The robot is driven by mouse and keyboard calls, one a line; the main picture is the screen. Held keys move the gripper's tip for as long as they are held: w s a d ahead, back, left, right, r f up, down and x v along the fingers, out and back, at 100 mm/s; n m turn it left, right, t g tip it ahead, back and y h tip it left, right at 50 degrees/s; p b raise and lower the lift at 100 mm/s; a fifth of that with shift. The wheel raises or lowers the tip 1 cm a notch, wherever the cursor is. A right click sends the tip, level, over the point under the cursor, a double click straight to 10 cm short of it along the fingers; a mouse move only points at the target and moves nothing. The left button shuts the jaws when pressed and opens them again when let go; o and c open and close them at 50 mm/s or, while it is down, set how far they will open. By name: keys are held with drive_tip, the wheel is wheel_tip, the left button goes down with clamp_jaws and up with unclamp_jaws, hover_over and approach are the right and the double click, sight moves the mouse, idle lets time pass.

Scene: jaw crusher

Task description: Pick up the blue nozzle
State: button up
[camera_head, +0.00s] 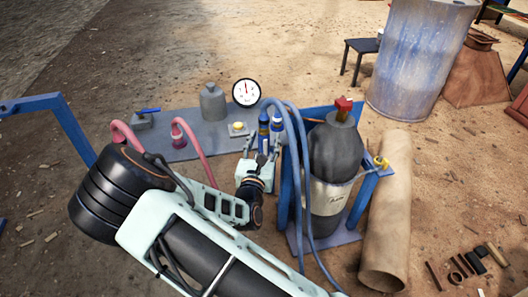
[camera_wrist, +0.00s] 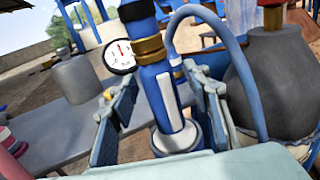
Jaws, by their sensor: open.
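The blue nozzle (camera_wrist: 160,85), with gold-brown rings and a pale stripe, stands upright on a light round base between my open gripper's (camera_wrist: 163,95) fingers in the wrist view. I see no clear contact with either finger. In the head view two similar blue upright pieces stand side by side, a left one (camera_head: 263,127) and a right one (camera_head: 277,127). My gripper (camera_head: 262,148) is just in front of them, partly hiding their lower parts. A second blue piece (camera_wrist: 177,70) shows partly behind the nozzle in the wrist view.
A grey bench (camera_head: 185,150) carries a grey canister (camera_head: 213,103) and a dial gauge (camera_head: 246,92). A dark gas cylinder (camera_head: 335,155) in a blue frame stands close right. Blue hoses (camera_head: 300,190) hang between it and my gripper. A pink hose (camera_head: 200,155) lies left.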

clamp_jaws()
idle(0.3)
drive_tip(key=shift+r, duration=0.1)
wheel_tip(320, 180, up, 18)
drive_tip(key=p, duration=0.7)
wheel_tip(320, 180, up, 14)
drive_tip(key=p, duration=1.2)
drive_tip(key=shift+p, duration=0.3)
